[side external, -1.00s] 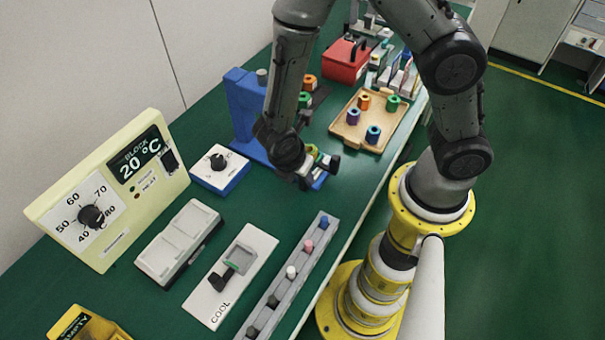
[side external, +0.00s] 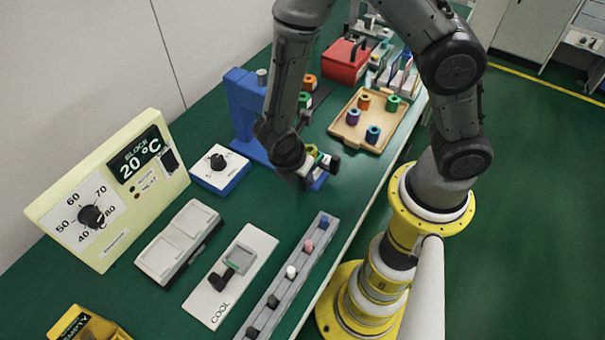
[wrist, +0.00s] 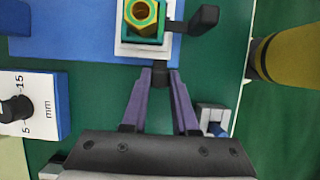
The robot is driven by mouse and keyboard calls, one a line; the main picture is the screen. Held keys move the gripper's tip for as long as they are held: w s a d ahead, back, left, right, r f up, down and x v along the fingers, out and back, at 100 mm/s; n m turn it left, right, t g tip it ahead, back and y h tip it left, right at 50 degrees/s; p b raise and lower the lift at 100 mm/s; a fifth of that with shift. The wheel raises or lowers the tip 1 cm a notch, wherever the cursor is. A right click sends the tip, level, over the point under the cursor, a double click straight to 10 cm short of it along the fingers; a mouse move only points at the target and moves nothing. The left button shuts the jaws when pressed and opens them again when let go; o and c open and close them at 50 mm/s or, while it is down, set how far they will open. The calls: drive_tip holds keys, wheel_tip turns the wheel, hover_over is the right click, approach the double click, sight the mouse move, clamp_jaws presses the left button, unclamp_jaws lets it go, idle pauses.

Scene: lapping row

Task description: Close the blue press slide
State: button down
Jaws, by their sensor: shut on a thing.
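The blue press (side external: 243,105) stands at the back left of my gripper in the side view. Its blue base (wrist: 75,45) fills the upper left of the wrist view. The pale slide (wrist: 125,48) lies at its right end and carries a green and yellow hexagonal piece (wrist: 142,14). A small dark handle (wrist: 160,78) sits just below the slide. My gripper (wrist: 160,80) is shut on this dark handle, its two purple fingers angled in from below. In the side view my own wrist hides much of the slide and handle.
A black L-shaped part (wrist: 203,20) juts up beside the slide on the right. A white box with a dial (side external: 220,168) stands left of my gripper. A wooden tray (side external: 390,130) with several coloured pieces and a grey rack (side external: 285,283) are nearby.

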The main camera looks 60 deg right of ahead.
drive_tip(key=shift+w, duration=0.15)
drive_tip(key=w, duration=1.2)
drive_tip(key=shift+w+r, duration=0.1)
drive_tip(key=shift+w, duration=0.1)
drive_tip(key=c, duration=0.8)
unclamp_jaws()
drive_tip(key=shift+o, duration=0.6)
drive_tip(key=shift+s, duration=0.1)
drive_tip(key=v, duration=1.3)
drive_tip(key=shift+a+r, duration=0.2)
drive_tip(key=shift+r, duration=0.1)
